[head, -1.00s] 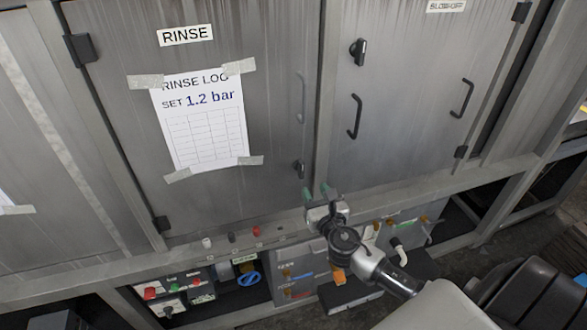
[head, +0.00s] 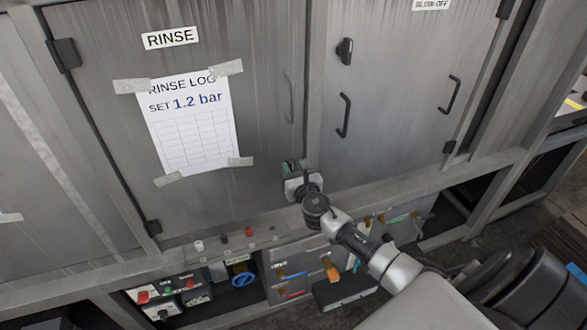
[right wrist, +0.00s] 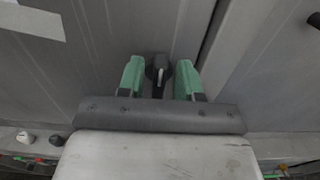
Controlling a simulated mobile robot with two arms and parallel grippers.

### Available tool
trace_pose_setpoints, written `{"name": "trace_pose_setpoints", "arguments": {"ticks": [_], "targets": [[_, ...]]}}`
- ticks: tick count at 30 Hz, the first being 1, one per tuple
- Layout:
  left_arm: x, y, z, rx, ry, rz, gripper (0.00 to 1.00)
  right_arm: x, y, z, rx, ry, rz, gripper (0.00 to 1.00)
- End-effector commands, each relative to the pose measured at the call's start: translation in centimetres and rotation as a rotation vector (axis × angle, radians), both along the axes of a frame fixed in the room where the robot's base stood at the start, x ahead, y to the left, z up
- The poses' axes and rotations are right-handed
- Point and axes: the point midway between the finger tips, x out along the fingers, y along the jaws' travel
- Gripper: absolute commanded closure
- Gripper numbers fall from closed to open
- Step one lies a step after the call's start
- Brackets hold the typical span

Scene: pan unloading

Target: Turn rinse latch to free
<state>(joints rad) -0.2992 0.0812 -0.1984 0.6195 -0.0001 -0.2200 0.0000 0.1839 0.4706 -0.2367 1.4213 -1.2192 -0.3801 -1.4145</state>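The rinse latch (right wrist: 158,68) is a small dark knob with a lighter upright lever, low on the right side of the grey rinse door (head: 90,110). In the right wrist view it sits between the green fingers of my right gripper (right wrist: 158,80). The fingers are open, with a gap showing on each side of the latch. In the head view my right gripper (head: 291,168) is up at the door's lower right corner and mostly hides the latch. My left gripper is not in view.
A taped rinse log sheet (head: 187,125) and a RINSE label (head: 170,38) are on the door. The door to the right has its own dark latch (head: 344,50) and handle (head: 343,115). Below is a ledge with small knobs (head: 223,238) and a control box (head: 165,298).

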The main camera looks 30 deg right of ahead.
Motion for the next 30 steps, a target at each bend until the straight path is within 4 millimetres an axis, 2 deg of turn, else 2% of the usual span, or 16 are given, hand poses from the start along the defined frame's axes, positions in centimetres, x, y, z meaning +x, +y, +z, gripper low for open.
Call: {"name": "trace_pose_setpoints", "arguments": {"ticks": [1, 6, 19, 30], "targets": [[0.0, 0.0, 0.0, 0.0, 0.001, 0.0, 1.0, 0.0, 0.0, 0.0, 0.0, 0.0, 0.0, 0.73], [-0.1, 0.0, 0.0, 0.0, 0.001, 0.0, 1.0, 0.0, 0.0, 0.0, 0.0, 0.0, 0.0, 0.99], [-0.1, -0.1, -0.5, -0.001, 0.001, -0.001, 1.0, -0.1, -0.1, -0.1, 0.062, -0.016, 0.0, 1.0], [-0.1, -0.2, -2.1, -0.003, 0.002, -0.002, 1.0, -0.2, -0.6, -0.4, 0.338, -0.082, 0.0, 1.0]]}}
